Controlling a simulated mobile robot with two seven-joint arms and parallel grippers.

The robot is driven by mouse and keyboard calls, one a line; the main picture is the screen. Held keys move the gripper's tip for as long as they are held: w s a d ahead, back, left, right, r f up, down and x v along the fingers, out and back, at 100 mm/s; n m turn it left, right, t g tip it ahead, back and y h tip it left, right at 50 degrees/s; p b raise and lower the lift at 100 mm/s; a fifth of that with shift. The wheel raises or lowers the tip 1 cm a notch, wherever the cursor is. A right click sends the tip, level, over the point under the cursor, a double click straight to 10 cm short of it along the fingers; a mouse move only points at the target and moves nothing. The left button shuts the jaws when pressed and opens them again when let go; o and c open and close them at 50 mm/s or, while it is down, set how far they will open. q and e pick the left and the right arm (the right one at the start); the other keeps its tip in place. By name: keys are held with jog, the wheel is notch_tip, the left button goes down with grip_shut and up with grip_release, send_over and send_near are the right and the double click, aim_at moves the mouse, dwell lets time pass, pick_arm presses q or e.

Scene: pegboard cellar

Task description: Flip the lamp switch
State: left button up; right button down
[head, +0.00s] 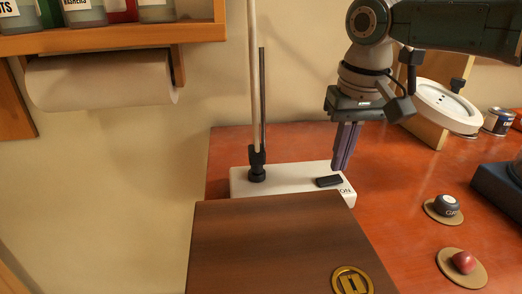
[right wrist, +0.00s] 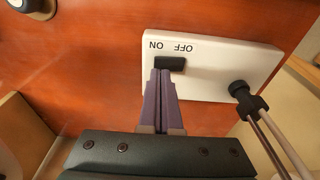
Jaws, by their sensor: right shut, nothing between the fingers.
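The lamp's white base (head: 275,180) lies on the red-brown bench, with a thin pole (head: 253,90) rising from a black joint on it. A black rocker switch (head: 329,181) sits near the right end of the base, beside the letters ON. My right gripper (head: 342,168) points down just behind the switch, shut and empty. In the right wrist view its purple fingertips (right wrist: 161,72) are at the edge of the switch (right wrist: 170,63); I cannot tell whether they touch it. ON and OFF labels show there. I cannot tell which way the switch is set. My left gripper is not in view.
A dark wooden box (head: 270,240) with a brass inlay stands in front of the base. A shelf with jars and a paper roll (head: 100,80) hang at left. A white round device (head: 447,107), a small can (head: 498,121) and two knobs (head: 447,205) are at right.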

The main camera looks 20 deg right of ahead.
aim_at(338, 179)
jog(key=shift+f+b, duration=0.55)
jog(key=shift+f, duration=0.35)
dwell(0.5)
jog(key=shift+r, duration=0.1)
notch_tip(338, 179, up, 2)
jog(key=p, duration=0.3)
jog(key=shift+r, duration=0.25)
notch_tip(338, 179, up, 4)
jog(key=p, duration=0.5)
jog(key=shift+r, duration=0.25)
jog(key=shift+f, duration=0.1)
jog(key=shift+s, duration=0.1)
